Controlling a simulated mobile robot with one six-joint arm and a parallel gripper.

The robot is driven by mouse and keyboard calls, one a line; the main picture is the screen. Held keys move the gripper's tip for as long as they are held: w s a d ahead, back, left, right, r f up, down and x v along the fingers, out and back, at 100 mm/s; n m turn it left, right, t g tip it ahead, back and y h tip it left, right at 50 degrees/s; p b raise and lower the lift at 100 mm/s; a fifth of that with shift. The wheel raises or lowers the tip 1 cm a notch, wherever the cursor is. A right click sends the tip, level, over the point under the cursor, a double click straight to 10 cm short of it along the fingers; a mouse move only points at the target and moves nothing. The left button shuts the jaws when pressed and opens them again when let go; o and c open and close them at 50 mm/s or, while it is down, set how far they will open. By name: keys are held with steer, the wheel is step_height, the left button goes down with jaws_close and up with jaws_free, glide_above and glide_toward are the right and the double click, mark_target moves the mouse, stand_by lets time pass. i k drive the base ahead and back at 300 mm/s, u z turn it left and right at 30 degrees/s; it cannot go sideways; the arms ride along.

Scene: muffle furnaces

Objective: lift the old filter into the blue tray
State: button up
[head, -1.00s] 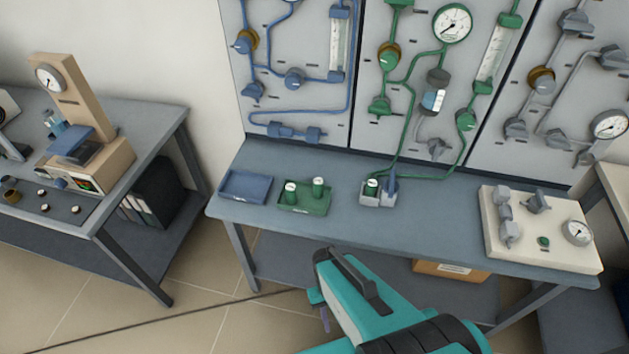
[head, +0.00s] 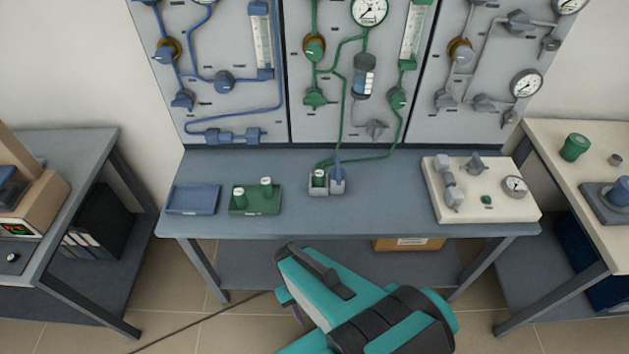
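The blue tray (head: 193,211) lies empty on the left of the bench. Right of it, the green tray (head: 256,211) holds two upright green cartridges with white tops, a left one (head: 239,200) and a right one (head: 266,189). A similar cartridge (head: 319,179) stands in a small grey two-part holder (head: 320,190), beside a blue-grey piece (head: 338,176). A cylinder with a blue and white band (head: 364,82) sits in the green line on the panel. I cannot tell which is the old filter. My teal arm reaches in front of the bench; my gripper's fingers do not show.
The grey-blue bench (head: 385,210) has clear room between the holder and a cream board (head: 481,208) with fittings and a gauge. Piped panels stand behind it. Other tables stand left (head: 66,150) and right. A cardboard box (head: 410,244) sits below.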

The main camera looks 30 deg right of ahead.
mark_target(318, 174)
steer(key=u, duration=0.45)
steer(key=k, duration=1.35)
steer(key=u, duration=0.85)
steer(key=i, duration=1.4)
steer(key=u, duration=0.45)
